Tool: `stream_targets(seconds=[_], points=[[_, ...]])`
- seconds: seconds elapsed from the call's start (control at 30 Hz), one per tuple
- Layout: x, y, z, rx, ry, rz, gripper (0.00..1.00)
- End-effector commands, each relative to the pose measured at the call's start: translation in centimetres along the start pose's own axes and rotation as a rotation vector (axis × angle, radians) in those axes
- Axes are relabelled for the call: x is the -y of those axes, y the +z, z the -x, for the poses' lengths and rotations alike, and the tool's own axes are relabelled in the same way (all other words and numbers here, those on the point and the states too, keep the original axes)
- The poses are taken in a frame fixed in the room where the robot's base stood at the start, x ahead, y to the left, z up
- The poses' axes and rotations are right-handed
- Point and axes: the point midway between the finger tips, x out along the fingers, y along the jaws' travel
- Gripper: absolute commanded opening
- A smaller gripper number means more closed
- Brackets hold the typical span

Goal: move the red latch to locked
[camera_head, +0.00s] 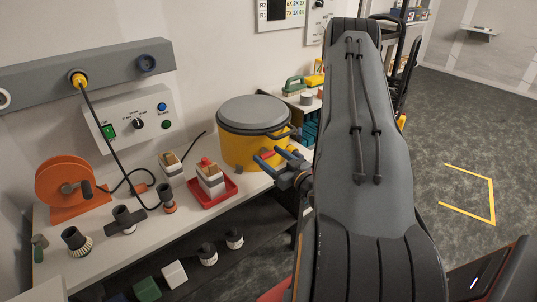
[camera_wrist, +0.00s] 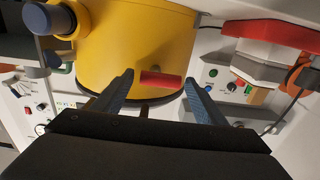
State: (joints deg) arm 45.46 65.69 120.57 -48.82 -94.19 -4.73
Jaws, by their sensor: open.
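The red latch (camera_wrist: 161,79) sticks out from the lower side of the yellow pot, between my open fingers in the wrist view. It also shows in the head view as a small red piece (camera_head: 267,154), partly hidden by my gripper. My gripper (camera_head: 271,157) is open at the front of the pot; in the wrist view its blue fingertips (camera_wrist: 158,80) lie either side of the latch, with no clear contact. The yellow pot (camera_head: 245,152) has a grey lid (camera_head: 253,113) and stands on the bench. I cannot tell whether the latch is locked.
A red tray (camera_head: 228,193) holding a white block-like container stands left of the pot. My arm hides much of the bench's right end.

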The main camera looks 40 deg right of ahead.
Motion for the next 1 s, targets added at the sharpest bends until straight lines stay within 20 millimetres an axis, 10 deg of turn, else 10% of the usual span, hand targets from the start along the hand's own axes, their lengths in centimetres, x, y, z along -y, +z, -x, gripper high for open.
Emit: stream_targets(seconds=[0.4, 0.67, 1.0], points=[[0.03, 0.04, -1.12, 0.001, 0.001, 0.000, 0.66], [0.04, 0.04, -1.11, 0.001, 0.000, 0.000, 0.25], [0.01, -0.03, -1.09, 0.001, 0.000, -0.047, 0.24]])
